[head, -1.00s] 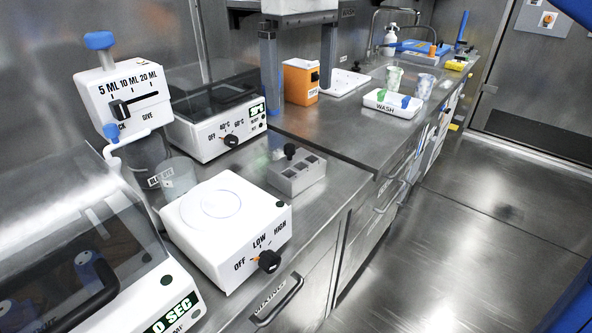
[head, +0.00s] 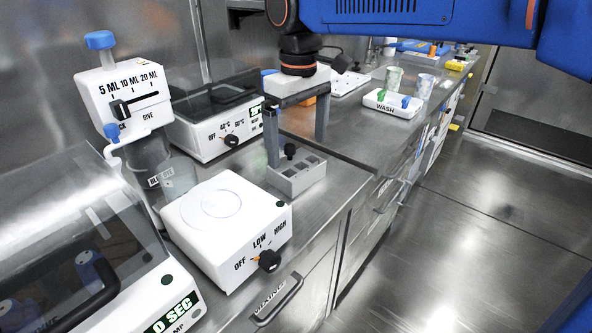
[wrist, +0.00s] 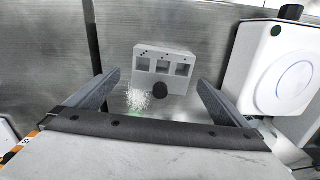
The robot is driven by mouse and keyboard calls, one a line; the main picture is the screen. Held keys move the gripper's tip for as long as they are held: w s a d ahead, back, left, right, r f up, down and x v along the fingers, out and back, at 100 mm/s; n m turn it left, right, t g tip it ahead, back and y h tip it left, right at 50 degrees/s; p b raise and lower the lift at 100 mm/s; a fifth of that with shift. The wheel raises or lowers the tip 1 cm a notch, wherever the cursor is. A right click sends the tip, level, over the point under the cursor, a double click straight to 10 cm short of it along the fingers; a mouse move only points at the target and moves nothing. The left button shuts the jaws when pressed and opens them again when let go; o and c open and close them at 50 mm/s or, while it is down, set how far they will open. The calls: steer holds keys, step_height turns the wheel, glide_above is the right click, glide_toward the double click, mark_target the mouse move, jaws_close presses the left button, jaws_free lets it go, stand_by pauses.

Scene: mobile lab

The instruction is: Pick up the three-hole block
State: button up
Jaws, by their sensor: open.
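The three-hole block (head: 297,178) is a grey block with three square holes and a black round knob. It stands on the steel counter near its front edge. My gripper (head: 297,138) is open above the block, with its two fingers pointing down and wide apart. In the head view the left finger's tip is close to the block's back left side, and I cannot tell if it touches. In the wrist view the block (wrist: 164,70) lies ahead between the fingers (wrist: 158,85), apart from both, with the knob toward me.
A white heater plate with a knob (head: 228,228) stands beside the block at the front left. A white heating unit (head: 212,125) with a clear lid is behind it. A WASH tray (head: 392,103) with cups sits further back. The counter right of the block is clear.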

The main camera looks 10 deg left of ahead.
mark_target(296, 162)
steer(key=shift+a+f, duration=0.15)
steer(key=shift+f, duration=1.05)
steer(key=shift+a+f, duration=0.15)
steer(key=shift+f, duration=1)
steer(key=shift+c, duration=0.6)
steer(key=c, duration=1.5)
steer(key=shift+o, duration=0.2)
steer(key=shift+r, duration=0.15)
